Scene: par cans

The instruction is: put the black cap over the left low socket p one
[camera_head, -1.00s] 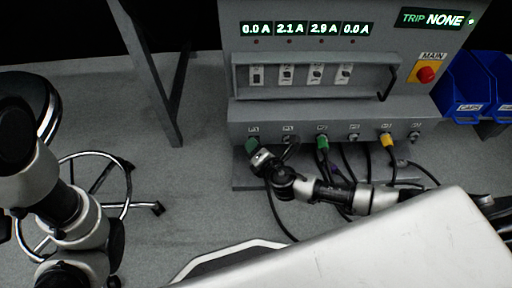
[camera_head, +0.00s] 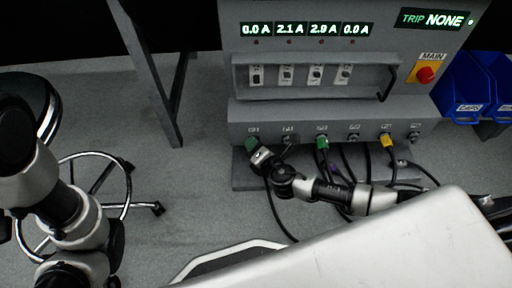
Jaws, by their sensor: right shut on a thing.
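The left low socket (camera_head: 253,131) is at the left end of the panel's lower row; its face is mostly hidden by a green plug (camera_head: 251,143). My right gripper (camera_head: 256,151) is shut on this green plug right in front of the socket. I cannot tell how far the plug is seated. A dark cable hangs below the gripper. I see no black cap; the blue bin (camera_head: 465,118) labelled CAPS stands at the right, its inside not readable. My left arm shows at the left, but its gripper is out of view.
Another green plug (camera_head: 322,142) and a yellow plug (camera_head: 387,140) sit in the same row, with several dark cables hanging below. A handle bar (camera_head: 384,84) sticks out above. The red main knob (camera_head: 426,75) is upper right. A stool (camera_head: 100,190) stands at the left.

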